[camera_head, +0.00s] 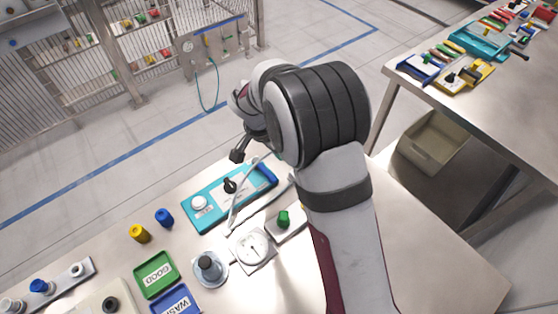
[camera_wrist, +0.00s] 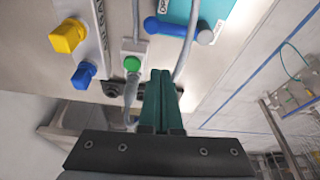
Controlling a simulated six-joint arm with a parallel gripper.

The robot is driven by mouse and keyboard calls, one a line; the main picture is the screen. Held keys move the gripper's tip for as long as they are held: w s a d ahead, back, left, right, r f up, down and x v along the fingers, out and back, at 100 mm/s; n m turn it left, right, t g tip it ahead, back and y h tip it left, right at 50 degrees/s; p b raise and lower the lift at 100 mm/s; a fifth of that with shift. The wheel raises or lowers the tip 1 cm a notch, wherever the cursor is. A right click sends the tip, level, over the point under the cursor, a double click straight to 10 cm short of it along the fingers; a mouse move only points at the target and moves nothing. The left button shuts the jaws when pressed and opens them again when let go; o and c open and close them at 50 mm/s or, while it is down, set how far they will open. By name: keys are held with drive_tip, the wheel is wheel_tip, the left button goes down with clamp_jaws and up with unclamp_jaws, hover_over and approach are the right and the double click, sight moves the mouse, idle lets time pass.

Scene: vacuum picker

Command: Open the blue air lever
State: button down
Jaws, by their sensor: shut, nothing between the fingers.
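The blue air lever (camera_wrist: 178,30) lies across the edge of a teal plate (camera_wrist: 222,8) at the top of the wrist view; part of a label beside it is cut off. In the head view, a blue part (camera_head: 268,173) that looks like this lever sits at the right end of the teal plate (camera_head: 203,222). My gripper (camera_wrist: 163,72) has dark green fingers, shut and empty. Its fingertips appear below the lever in the wrist view, apart from it. In the head view the fingers cannot be made out clearly beside my arm.
A green knob (camera_wrist: 132,63), a yellow knob (camera_wrist: 68,36) and a blue knob (camera_wrist: 86,75) stand near the fingers. Pale hoses run past the teal plate. A gauge (camera_head: 252,247), a green tray (camera_head: 156,275) and loose caps occupy the table's left part. The table's right front (camera_head: 440,265) is clear.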

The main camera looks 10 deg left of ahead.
drive_tip(key=shift+v, duration=1.8)
drive_tip(key=s+d+r+n+g+y, duration=0.1)
drive_tip(key=s+d+r, duration=0.4)
drive_tip(key=s+d, duration=0.3)
drive_tip(key=s+d+r+g+y, duration=0.1)
drive_tip(key=s+d+r, duration=0.4)
drive_tip(key=s, duration=0.5)
drive_tip(key=s+n+g+y, duration=0.1)
drive_tip(key=s+y, duration=0.1)
drive_tip(key=s, duration=0.9)
drive_tip(key=shift+s+f, duration=0.15)
drive_tip(key=shift+f, duration=0.05)
drive_tip(key=shift+d, duration=0.1)
